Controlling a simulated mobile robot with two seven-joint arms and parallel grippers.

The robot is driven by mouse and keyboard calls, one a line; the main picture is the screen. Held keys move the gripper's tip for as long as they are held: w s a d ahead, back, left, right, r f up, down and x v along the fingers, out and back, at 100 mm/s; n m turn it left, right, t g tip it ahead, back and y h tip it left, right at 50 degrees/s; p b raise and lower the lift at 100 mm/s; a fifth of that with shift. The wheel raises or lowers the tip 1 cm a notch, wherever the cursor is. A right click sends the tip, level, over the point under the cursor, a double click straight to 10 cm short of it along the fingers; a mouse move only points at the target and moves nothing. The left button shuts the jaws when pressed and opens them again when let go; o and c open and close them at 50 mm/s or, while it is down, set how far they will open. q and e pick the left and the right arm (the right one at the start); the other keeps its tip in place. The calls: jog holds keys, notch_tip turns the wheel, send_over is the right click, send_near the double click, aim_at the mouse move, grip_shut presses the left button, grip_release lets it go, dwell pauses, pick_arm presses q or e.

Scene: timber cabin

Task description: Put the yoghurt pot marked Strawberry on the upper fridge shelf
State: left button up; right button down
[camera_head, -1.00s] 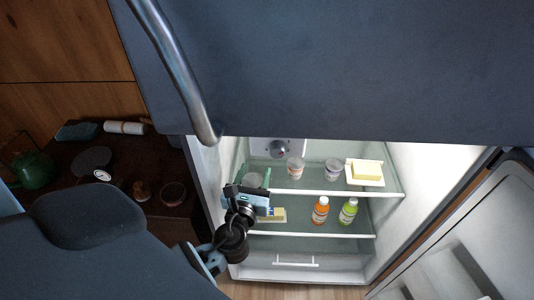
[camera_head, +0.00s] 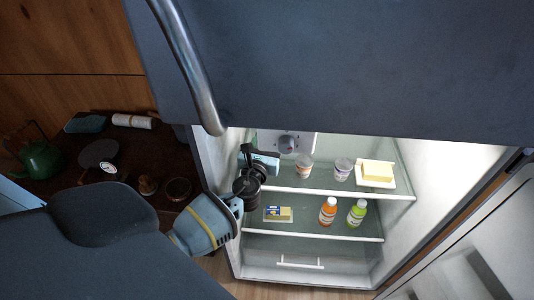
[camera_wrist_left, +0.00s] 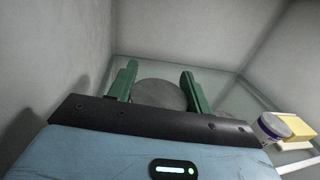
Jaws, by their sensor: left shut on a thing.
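My left gripper (camera_head: 260,160) reaches into the open fridge at the left end of the upper shelf (camera_head: 320,195). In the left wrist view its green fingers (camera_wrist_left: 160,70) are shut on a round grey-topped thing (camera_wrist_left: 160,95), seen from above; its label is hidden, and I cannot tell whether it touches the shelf. To its right on the upper shelf stand an orange-marked pot (camera_head: 304,167) and a purple-marked pot (camera_head: 343,169), both upright, with lettering too small to read. My right gripper is not in view.
Butter on a white dish (camera_head: 377,172) is at the right of the upper shelf. The lower shelf holds a small packet (camera_head: 278,214), an orange bottle (camera_head: 327,211) and a green bottle (camera_head: 357,213). The fridge's left wall (camera_wrist_left: 55,60) is close beside my left gripper.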

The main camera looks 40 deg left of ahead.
pick_arm(q)
notch_tip(320, 180, down, 4)
jog(key=shift+f+b, duration=0.2)
jog(key=shift+b, duration=0.95)
jog(key=shift+w+a+f, duration=0.1)
jog(key=shift+f, duration=0.25)
jog(key=o, duration=1)
jog(key=shift+o, duration=0.2)
jog(key=shift+s, duration=0.2)
jog(key=p+v, duration=0.1)
jog(key=v, duration=1)
jog(key=shift+s+d, duration=0.2)
